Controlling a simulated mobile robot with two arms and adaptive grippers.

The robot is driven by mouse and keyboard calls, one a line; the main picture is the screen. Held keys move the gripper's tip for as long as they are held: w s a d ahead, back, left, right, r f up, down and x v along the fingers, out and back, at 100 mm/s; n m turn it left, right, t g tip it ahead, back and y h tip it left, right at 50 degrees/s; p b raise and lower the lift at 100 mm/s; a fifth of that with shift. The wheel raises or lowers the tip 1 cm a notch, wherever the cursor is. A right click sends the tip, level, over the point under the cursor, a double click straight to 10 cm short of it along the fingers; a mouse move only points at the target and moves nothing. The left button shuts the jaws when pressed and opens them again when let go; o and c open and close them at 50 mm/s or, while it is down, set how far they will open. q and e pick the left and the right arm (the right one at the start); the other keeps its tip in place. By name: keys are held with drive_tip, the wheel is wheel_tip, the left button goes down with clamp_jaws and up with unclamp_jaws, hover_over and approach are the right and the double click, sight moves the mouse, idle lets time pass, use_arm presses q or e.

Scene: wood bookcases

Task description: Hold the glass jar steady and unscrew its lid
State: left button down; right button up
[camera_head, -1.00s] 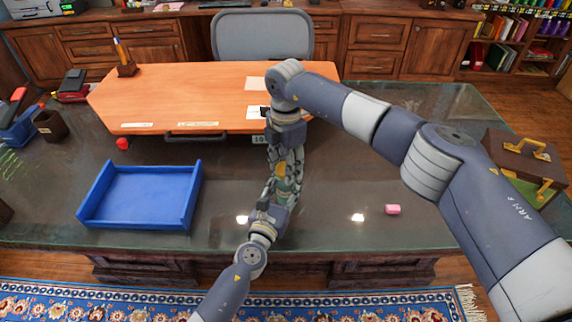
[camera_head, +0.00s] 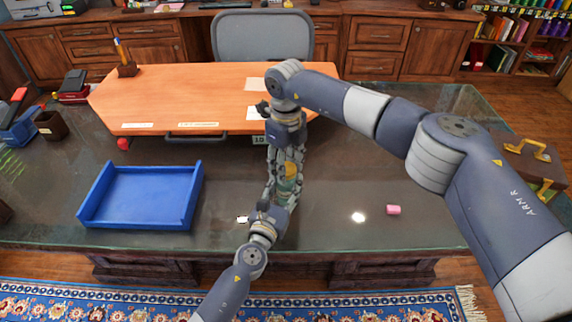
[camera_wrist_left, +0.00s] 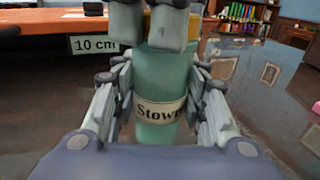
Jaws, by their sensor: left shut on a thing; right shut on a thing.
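The glass jar (camera_wrist_left: 160,85) is green and upright, with a cream label partly reading "Stow". It also shows between the grippers in the head view (camera_head: 289,185). My left gripper (camera_head: 283,188) is shut around the jar's body, with a finger on each side of it in the left wrist view. The lid (camera_head: 292,170) is yellow-orange and sits at the top of the jar. My right gripper (camera_head: 288,162) reaches down from above and is shut on the lid. Its fingers hide most of the lid in the left wrist view, so any gap below the lid cannot be told.
A blue open tray (camera_head: 140,195) lies left on the dark glossy desk (camera_head: 330,215). An orange wooden board (camera_head: 190,90) is behind the grippers, with a "10 cm" tag (camera_wrist_left: 94,44). A pink block (camera_head: 393,210) lies right. A brown case (camera_head: 525,150) stands far right.

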drive_tip(key=n, duration=1.4)
drive_tip(key=shift+n, duration=0.3)
drive_tip(key=shift+r, duration=0.2)
drive_tip(key=shift+r, duration=0.95)
drive_tip(key=shift+r, duration=2.05)
use_arm(q)
drive_tip(key=c, duration=0.9)
unclamp_jaws()
